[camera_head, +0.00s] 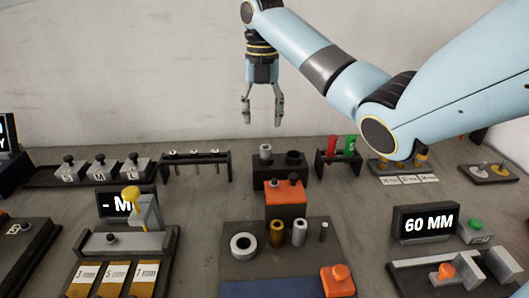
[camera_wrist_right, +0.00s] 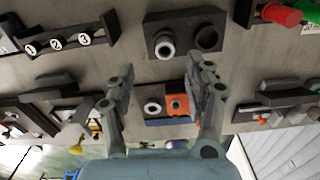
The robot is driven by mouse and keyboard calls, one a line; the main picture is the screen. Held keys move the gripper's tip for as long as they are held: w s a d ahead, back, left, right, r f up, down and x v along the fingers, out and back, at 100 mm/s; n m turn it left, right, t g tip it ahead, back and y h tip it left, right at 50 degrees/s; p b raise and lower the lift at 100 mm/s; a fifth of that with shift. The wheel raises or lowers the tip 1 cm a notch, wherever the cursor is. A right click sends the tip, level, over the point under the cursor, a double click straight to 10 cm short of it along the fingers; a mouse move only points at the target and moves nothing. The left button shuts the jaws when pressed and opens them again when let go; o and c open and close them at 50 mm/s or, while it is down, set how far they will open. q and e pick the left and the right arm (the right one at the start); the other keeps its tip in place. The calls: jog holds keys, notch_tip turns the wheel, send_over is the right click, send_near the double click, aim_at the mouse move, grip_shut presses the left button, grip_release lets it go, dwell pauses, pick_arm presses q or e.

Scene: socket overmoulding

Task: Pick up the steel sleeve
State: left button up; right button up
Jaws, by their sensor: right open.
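My right gripper (camera_head: 263,112) is open and empty, pointing down in the air above the black two-hole block (camera_head: 281,173). Its two fingers also show apart in the right wrist view (camera_wrist_right: 160,82). A silver-grey sleeve (camera_head: 265,151) stands upright at the left hole of that block; in the wrist view its round end (camera_wrist_right: 165,47) shows ahead of the fingers. Another upright silver cylinder (camera_head: 299,234) stands on the dark mat (camera_head: 240,272), beside a brass cylinder (camera_head: 277,234). Both silver pieces look like steel; I cannot tell which is the steel sleeve. My left gripper is not in view.
The mat also carries a pale ring (camera_head: 244,246) and a thin pin (camera_head: 324,232). A rack with red (camera_head: 331,145) and green pieces stands right of the black block, a tool rack (camera_head: 195,167) left.

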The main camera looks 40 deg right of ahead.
aim_at(265, 154)
jog(key=shift+s+a+f, duration=0.1)
jog(key=shift+s+f, duration=0.05)
jog(key=shift+f, duration=0.7)
jog(key=f, duration=0.4)
jog(key=f+p, duration=0.1)
jog(key=f, duration=0.1)
jog(key=shift+s+d+f, duration=0.2)
jog(key=shift+s+f, duration=0.1)
jog(key=shift+c, duration=0.4)
jog(key=c, duration=1)
